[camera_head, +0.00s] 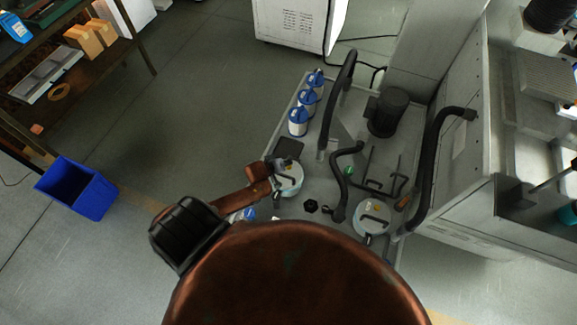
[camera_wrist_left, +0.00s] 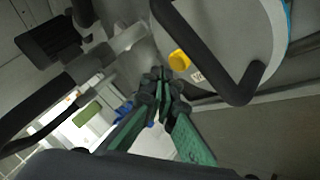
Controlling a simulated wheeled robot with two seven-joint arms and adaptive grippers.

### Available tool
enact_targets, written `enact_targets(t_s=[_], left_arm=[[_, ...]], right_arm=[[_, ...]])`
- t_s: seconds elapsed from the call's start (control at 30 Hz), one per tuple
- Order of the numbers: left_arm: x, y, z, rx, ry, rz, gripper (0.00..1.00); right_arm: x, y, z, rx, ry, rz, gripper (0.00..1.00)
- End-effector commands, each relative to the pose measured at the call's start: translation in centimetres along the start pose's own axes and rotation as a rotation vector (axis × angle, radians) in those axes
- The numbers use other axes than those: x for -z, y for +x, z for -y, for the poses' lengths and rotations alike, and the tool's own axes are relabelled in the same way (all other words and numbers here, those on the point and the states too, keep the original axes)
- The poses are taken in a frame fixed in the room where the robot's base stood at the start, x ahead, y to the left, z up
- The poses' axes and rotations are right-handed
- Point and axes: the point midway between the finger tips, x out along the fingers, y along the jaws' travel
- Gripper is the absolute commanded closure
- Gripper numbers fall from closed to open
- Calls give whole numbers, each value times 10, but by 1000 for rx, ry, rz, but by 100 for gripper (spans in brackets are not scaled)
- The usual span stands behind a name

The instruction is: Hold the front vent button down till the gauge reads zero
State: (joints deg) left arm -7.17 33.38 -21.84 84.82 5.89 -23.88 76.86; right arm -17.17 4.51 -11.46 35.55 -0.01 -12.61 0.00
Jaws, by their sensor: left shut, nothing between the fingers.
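A white round canister (camera_head: 292,184) with a black bar handle stands on the grey bench, and my left gripper (camera_head: 284,165) is at its top. In the left wrist view its pale lid (camera_wrist_left: 225,35) and black handle (camera_wrist_left: 250,85) fill the upper right. A yellow button (camera_wrist_left: 180,60) sits on the lid beside a small printed label. My left gripper (camera_wrist_left: 165,88), with green fingers and dark tips, is shut and empty just beside the button; I cannot tell whether it touches. A second such canister (camera_head: 371,218) stands to the right. No gauge reading can be made out. My right gripper is not in view.
Black hoses (camera_head: 339,95) arch over the bench, around a dark motor (camera_head: 387,112). Several white bottles with blue caps (camera_head: 298,122) line its left edge. A blue bin (camera_head: 77,190) stands on the floor at left, with open floor between.

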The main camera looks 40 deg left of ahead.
Motion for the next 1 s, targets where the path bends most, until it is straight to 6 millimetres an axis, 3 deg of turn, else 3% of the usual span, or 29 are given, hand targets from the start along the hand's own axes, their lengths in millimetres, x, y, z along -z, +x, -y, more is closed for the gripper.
enact_targets(t_s=[1.0], left_arm=[[-6, 9, 6, -1, -1, 0, 100]], right_arm=[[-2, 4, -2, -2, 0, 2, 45]])
